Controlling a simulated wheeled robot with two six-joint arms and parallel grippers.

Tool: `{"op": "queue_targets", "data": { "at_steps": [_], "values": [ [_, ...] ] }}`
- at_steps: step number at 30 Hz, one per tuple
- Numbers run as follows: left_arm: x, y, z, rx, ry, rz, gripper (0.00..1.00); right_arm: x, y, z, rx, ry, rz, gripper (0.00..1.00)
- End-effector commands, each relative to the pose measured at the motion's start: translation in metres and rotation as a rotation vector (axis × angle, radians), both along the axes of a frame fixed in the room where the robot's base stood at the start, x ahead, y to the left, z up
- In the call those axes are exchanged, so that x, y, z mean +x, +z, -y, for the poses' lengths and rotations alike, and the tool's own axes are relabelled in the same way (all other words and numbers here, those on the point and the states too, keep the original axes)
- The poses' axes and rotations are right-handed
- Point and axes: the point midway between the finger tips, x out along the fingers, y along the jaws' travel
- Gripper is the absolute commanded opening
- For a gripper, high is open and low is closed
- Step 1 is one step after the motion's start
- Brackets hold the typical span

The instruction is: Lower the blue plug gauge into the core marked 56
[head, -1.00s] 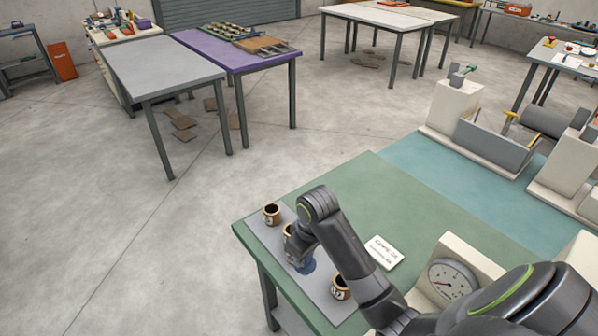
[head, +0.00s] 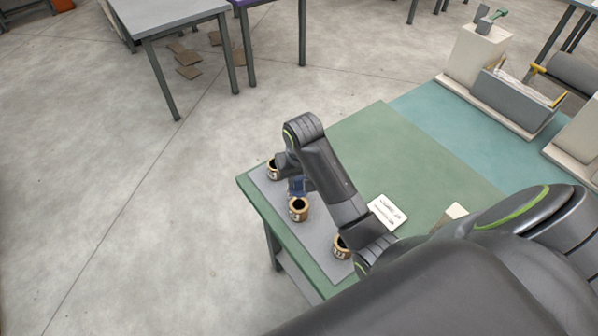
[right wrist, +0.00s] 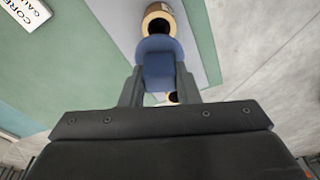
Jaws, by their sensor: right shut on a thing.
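The blue plug gauge (right wrist: 160,62) is held between the fingers of my right gripper (right wrist: 158,86), which is shut on it. In the head view the gauge (head: 297,187) shows just behind the middle core (head: 298,213), below my gripper (head: 294,178). I cannot tell whether it touches that core. A far core (head: 272,173) and a near core (head: 341,250) stand upright on the same grey mat. Their numbers are too small to read surely. In the right wrist view one open core (right wrist: 158,20) lies just beyond the gauge. My left gripper is out of view.
The grey mat (head: 318,232) lies along the left edge of the green table (head: 365,140). A white card (head: 387,212) lies right of my right forearm. A grey and cream machine (head: 515,100) stands on the teal part at the back right. The table between is clear.

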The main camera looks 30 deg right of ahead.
Motion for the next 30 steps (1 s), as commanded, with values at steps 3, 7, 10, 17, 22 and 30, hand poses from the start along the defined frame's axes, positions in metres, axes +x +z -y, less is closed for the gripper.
{"op": "queue_targets", "data": {
  "at_steps": [3, 7, 10, 17, 22, 30],
  "values": [
    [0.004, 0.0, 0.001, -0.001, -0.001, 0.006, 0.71, -0.001, -0.009, 0.0, 0.001, 0.0, -0.003, 0.05],
    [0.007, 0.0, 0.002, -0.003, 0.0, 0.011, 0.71, -0.001, -0.018, 0.0, 0.0, 0.001, -0.003, 0.05],
    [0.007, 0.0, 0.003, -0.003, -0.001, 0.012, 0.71, -0.001, -0.025, -0.001, 0.001, 0.001, -0.003, 0.05],
    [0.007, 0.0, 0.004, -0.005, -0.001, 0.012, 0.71, -0.001, -0.041, -0.001, 0.001, 0.002, -0.003, 0.05],
    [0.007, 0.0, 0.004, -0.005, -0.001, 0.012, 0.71, -0.001, -0.053, 0.0, 0.001, 0.002, -0.003, 0.05],
    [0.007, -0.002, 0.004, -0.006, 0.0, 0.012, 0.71, 0.0, -0.071, 0.0, 0.0, 0.002, -0.002, 0.05]
  ]
}}
